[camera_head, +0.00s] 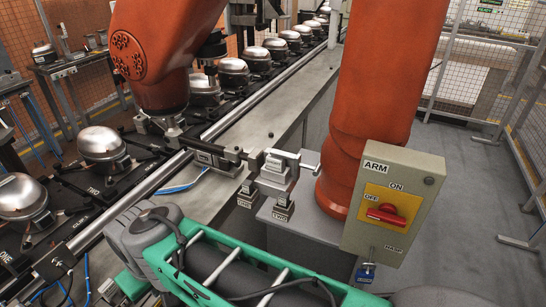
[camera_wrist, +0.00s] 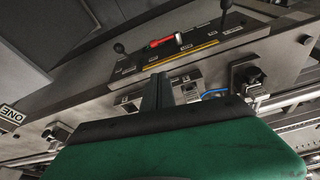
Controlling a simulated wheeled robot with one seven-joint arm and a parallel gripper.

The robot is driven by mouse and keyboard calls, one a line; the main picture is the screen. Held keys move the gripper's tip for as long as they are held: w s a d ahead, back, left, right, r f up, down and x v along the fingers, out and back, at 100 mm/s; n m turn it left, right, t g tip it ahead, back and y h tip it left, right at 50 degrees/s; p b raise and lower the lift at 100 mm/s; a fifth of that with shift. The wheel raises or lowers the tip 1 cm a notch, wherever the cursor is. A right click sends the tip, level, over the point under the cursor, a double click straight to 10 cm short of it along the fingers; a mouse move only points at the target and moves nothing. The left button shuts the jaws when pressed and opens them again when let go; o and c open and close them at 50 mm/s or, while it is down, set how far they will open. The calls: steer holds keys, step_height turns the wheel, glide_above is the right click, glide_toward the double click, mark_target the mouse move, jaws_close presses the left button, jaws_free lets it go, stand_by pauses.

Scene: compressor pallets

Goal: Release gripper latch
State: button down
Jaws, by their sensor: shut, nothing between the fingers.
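In the wrist view, the dark fingers of my gripper (camera_wrist: 157,92) are shut with nothing between them. They point up the picture toward a grey metal panel. A red handle (camera_wrist: 162,42) lies on the dark strip of this panel, beyond the fingertips and apart from them in the picture. Black ball knobs (camera_wrist: 118,47) stand on the same strip. I cannot tell which part is the gripper latch. In the head view, my green and grey arm crosses the bottom; I cannot make out my fingers there.
Silver compressors (camera_head: 101,143) stand on dark pallets along the conveyor at left. A large orange robot arm (camera_head: 375,90) rises at centre right. A control box (camera_head: 393,205) marked ARM has a red switch (camera_head: 386,215).

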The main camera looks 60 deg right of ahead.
steer(key=shift+a, duration=0.2)
steer(key=d+r+m+g+h+p, duration=0.1)
steer(key=d+r+m+p, duration=0.3)
steer(key=d, duration=0.5)
steer(key=d+r+m+g+h+p, duration=0.1)
steer(key=d+r+m+h+p, duration=0.1)
steer(key=d+r, duration=0.5)
steer(key=d+r+m+g+h+p, duration=0.1)
steer(key=d+r+m+p, duration=0.3)
steer(key=d, duration=0.6)
steer(key=s+d+r+m+g+p, duration=0.2)
steer(key=s+d+r+m, duration=0.5)
steer(key=d, duration=0.5)
steer(key=shift+s+d+r+g+p, duration=0.15)
steer(key=shift+s+g+p, duration=0.25)
steer(key=shift+s+g, duration=0.5)
steer(key=shift+s, duration=0.2)
